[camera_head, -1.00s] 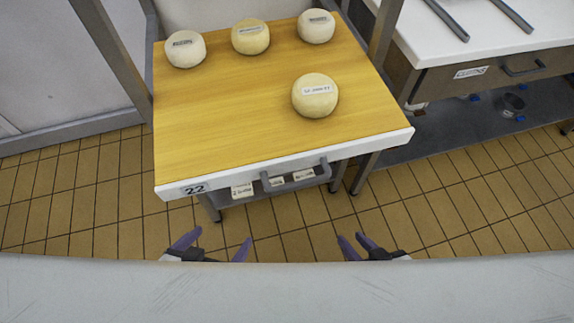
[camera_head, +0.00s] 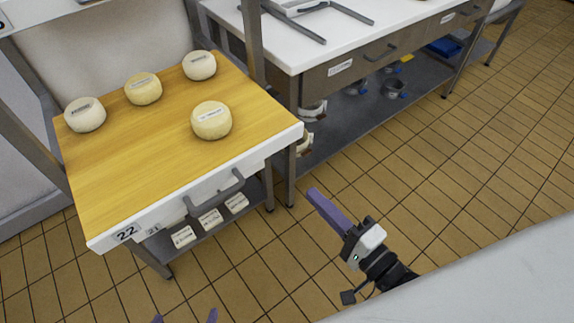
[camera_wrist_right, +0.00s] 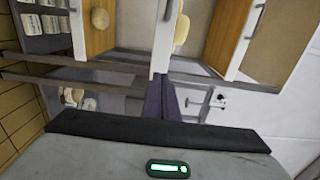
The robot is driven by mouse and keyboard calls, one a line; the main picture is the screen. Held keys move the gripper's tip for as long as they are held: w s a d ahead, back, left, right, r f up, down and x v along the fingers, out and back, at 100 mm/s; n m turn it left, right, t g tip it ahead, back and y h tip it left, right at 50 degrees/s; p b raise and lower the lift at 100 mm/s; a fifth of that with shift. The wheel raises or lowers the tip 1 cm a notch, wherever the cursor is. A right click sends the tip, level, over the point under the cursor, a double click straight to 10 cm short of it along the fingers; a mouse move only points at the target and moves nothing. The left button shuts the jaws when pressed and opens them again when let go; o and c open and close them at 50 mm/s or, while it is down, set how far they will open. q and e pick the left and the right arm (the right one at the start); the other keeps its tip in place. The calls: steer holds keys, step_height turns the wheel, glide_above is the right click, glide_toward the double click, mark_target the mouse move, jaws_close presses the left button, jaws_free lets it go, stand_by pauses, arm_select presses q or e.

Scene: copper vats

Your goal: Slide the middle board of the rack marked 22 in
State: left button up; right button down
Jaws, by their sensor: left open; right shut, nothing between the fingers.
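In the right wrist view, turned sideways, board fronts with handles show; one white front (camera_wrist_right: 163,40) is close beyond my fingers. I cannot tell which is the middle board. My right gripper (camera_head: 316,195) is shut and empty, right of the board's front and apart from it. My left gripper (camera_head: 185,318) is open at the bottom edge, mostly cut off.
A lower shelf (camera_head: 205,232) holds several labelled white blocks. A white-topped table (camera_head: 345,40) with a drawer stands to the right of the rack, with a grey undershelf. Grey rack posts (camera_head: 252,50) flank the board. The tiled floor (camera_head: 470,150) to the right is clear.

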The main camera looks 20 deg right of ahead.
mark_target(270, 150)
steer(key=x, duration=1.4)
steer(key=shift+f, duration=0.1)
steer(key=shift+w, duration=0.1)
